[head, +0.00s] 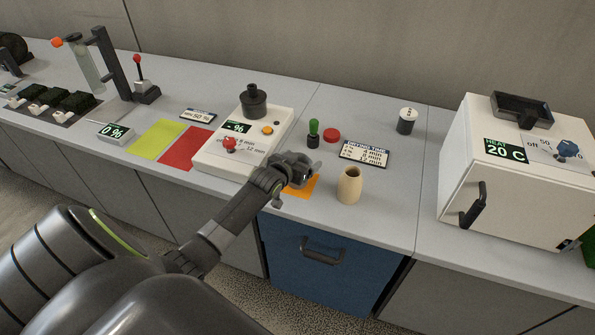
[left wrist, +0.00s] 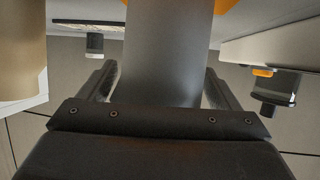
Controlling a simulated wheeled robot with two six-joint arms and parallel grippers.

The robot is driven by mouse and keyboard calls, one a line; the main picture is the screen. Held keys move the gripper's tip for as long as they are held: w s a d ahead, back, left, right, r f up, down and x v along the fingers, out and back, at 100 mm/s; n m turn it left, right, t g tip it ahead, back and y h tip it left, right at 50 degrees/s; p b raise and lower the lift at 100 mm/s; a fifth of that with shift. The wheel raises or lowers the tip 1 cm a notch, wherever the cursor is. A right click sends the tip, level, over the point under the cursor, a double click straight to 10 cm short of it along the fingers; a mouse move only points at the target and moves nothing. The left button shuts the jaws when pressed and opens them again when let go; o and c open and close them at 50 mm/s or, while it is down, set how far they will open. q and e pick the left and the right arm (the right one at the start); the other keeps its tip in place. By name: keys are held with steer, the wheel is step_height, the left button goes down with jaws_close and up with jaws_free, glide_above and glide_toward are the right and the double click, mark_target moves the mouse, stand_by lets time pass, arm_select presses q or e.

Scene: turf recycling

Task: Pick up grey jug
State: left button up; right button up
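The grey jug (left wrist: 163,55) shows in the left wrist view as a smooth grey cylinder, upright in the picture's middle. In the head view my left gripper (head: 297,172) is at the orange mat (head: 302,188) and mostly hides the jug. In the left wrist view the fingers of my left gripper (left wrist: 163,88) lie one on each side of the jug, close to its walls. Whether they press on it I cannot tell. My right gripper is not in view.
A beige vase (head: 349,186) stands close to the right of my left gripper. A white machine (head: 228,160) with a red knob is close on the left. A sign card (head: 364,153) lies behind. A white heating box (head: 515,190) stands at the right.

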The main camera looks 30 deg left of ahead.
arm_select(q)
steer(key=c, duration=1)
steer(key=shift+r, duration=0.1)
steer(key=shift+c, duration=0.2)
